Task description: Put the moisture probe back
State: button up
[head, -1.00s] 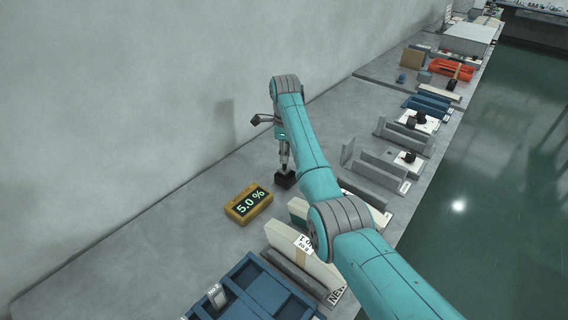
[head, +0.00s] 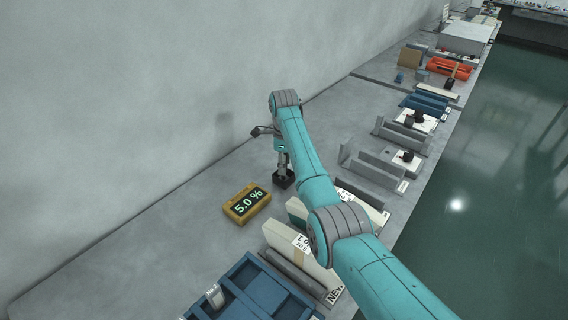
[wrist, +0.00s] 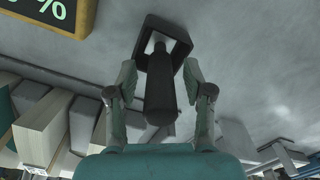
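The moisture probe, a dark cylinder (wrist: 160,88), stands in the middle of the wrist view with its lower end in a black square holder (wrist: 181,47). The holder also shows in the head view (head: 283,181), on the bench below my gripper. My gripper (wrist: 160,77) has its two fingers on either side of the probe, with a visible gap on both sides. It is open around the probe and does not appear to touch it. In the head view the probe is mostly hidden by my gripper (head: 283,168).
A yellow meter (head: 247,204) reading 5.0 % lies just left of the holder. Upright boards (head: 300,242) and a blue tray (head: 250,290) are in front. Grey racks (head: 372,170) stand to the right. The bench by the wall is clear.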

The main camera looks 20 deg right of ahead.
notch_tip(320, 180, up, 12)
jog(key=shift+r, duration=0.15)
dwell(0.5)
